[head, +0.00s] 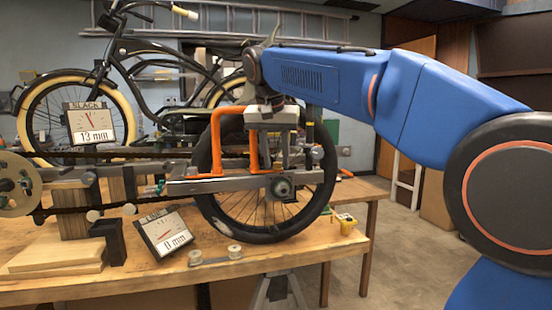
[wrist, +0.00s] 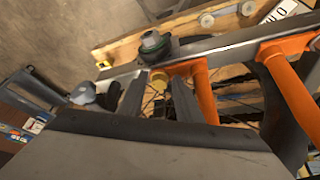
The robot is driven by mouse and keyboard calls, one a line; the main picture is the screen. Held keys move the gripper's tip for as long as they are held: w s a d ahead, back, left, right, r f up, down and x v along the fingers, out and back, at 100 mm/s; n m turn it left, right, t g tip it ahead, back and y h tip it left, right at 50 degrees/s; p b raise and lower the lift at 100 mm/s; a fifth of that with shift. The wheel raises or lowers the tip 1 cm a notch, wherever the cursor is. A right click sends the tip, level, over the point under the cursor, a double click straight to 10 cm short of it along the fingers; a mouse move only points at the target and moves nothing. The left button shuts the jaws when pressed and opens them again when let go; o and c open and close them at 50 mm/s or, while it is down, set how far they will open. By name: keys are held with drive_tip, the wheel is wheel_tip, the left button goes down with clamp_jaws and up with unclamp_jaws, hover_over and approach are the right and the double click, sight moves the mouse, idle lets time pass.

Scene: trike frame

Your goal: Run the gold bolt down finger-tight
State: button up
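The gold bolt (wrist: 158,80) shows in the wrist view at the edge of a grey metal bar, beside the large dark axle nut (wrist: 152,42) with a green ring. My gripper (wrist: 158,90) has its two dark fingers apart, one on each side of the bolt as seen from the wrist. I cannot tell whether the fingertips reach down to it, and I see no finger touching it. In the head view my gripper (head: 296,158) points down at the rear wheel, above the axle nut (head: 281,188). The bolt cannot be made out there.
Orange frame tubes (wrist: 199,95) stand close to the right finger. A grey knob (wrist: 83,93) lies left of the fingers. A yellow object (head: 345,223) sits on the workbench (head: 130,282).

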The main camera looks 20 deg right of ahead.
drive_tip(key=shift+w+d+f+n, duration=0.25)
drive_tip(key=shift+n, duration=0.45)
drive_tip(key=shift+y, duration=0.3)
drive_tip(key=shift+d+n, duration=0.15)
drive_tip(key=shift+n, duration=0.35)
drive_tip(key=shift+s+n+y, duration=0.1)
drive_tip(key=shift+n+y, duration=0.2)
drive_tip(key=shift+n, duration=0.1)
drive_tip(key=shift+r+n+y, duration=0.1)
drive_tip(key=shift+n+y, duration=0.2)
drive_tip(key=shift+n, duration=0.6)
drive_tip(key=shift+d+n, duration=0.1)
drive_tip(key=shift+n, duration=0.4)
drive_tip(key=shift+n+t+y, duration=0.3)
drive_tip(key=shift+y, duration=0.1)
